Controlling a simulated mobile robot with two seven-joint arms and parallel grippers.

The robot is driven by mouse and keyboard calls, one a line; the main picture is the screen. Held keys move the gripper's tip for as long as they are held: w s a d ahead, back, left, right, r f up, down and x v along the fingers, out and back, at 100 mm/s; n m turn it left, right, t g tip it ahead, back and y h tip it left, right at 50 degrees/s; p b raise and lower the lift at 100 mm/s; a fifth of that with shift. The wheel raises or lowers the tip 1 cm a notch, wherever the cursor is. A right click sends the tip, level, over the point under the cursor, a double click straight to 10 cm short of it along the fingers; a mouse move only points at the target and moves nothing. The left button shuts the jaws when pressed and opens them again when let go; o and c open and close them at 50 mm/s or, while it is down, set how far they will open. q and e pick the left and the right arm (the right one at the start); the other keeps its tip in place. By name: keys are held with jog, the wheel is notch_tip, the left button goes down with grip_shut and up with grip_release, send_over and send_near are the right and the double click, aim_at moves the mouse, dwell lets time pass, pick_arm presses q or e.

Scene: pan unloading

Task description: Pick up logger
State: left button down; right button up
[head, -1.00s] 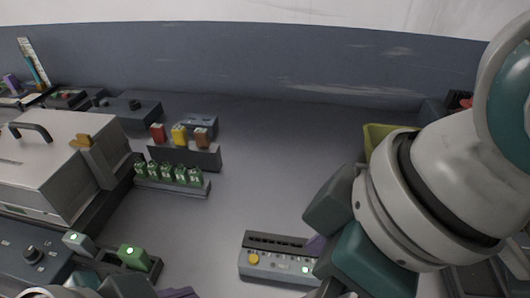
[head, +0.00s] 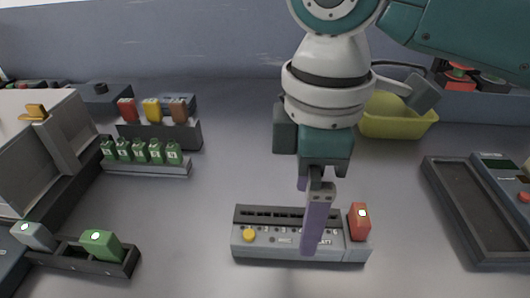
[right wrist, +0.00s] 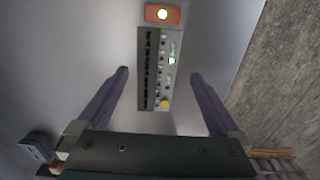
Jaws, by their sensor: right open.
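A grey device (head: 285,243) with a slotted black strip, a yellow button and small lights lies on the bench in the lower middle of the head view. A red block (head: 360,222) with a lit white spot sits at its right end. No readable label says which of these is the logger. My right gripper (head: 311,225) is open and points down over the device, hiding part of it. In the right wrist view the device (right wrist: 147,75) lies between the open fingers (right wrist: 160,78), with the red block (right wrist: 174,9) beyond the tips. My left gripper is out of view.
A dark holder (head: 70,258) with a grey block and a green block is at lower left. A rack of green vials (head: 150,168) stands behind it. A yellow-green basket (head: 400,124) is behind, and a dark tray (head: 435,190) is right. Bench between is clear.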

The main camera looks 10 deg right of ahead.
aim_at(299, 228)
jog(key=f, duration=0.4)
jog(key=shift+w+a+f, duration=0.15)
jog(key=shift+w+f, duration=0.05)
jog(key=shift+w, duration=0.05)
jog(key=shift+c, duration=0.4)
grip_shut()
jog(key=shift+r, duration=0.15)
